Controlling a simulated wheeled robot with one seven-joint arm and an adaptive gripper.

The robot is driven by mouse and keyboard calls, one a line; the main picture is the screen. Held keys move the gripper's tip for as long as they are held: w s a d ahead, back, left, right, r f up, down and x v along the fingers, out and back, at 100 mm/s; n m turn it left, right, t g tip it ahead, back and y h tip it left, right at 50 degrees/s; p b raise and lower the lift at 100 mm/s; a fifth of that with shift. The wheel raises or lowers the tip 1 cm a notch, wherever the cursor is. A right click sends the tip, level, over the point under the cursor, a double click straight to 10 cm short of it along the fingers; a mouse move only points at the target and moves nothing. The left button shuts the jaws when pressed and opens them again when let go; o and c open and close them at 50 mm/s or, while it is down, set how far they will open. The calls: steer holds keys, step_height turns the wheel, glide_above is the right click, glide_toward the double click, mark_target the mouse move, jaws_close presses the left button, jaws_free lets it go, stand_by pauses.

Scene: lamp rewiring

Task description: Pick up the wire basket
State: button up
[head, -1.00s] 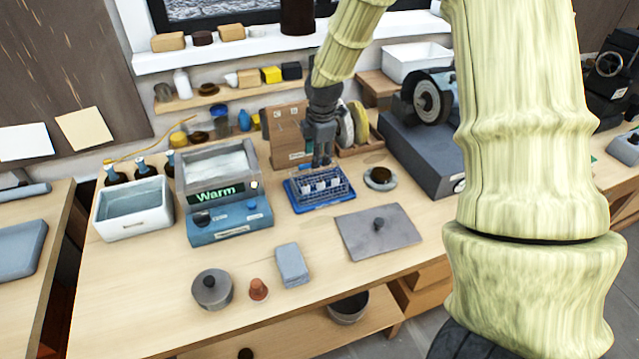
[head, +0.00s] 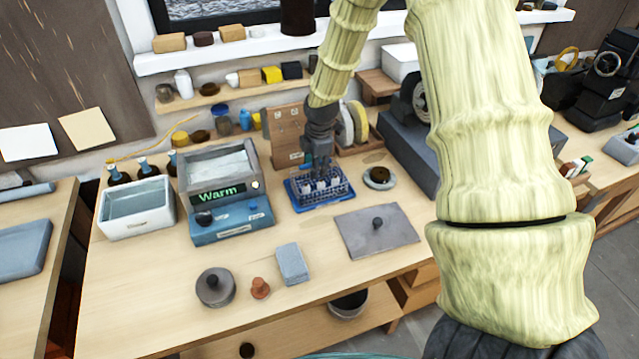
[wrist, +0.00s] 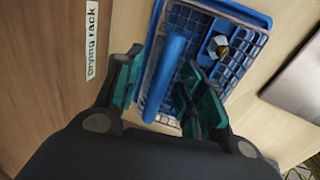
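The wire basket (head: 335,190) is a blue grid basket with small pale items in it. It stands in a shallow blue tray (head: 306,207) in the middle of the bench. In the wrist view the basket (wrist: 238,62) shows its blue upright handle (wrist: 170,70) and a small metal piece inside. My gripper (head: 321,172) points down over the basket. In the wrist view my gripper (wrist: 162,78) is open, with one teal-padded finger on each side of the handle. A gap shows beside the handle; whether either finger touches it I cannot tell.
A blue warmer marked "Warm" (head: 230,222) and a white basin (head: 135,223) stand to the left. A small dish (head: 380,183) and a grey plate with a knob (head: 360,240) are to the right. A wooden rack (head: 285,150) stands close behind.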

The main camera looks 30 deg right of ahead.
steer(key=shift+f, duration=0.25)
stand_by(0.6)
steer(key=shift+s, duration=0.1)
jaws_close()
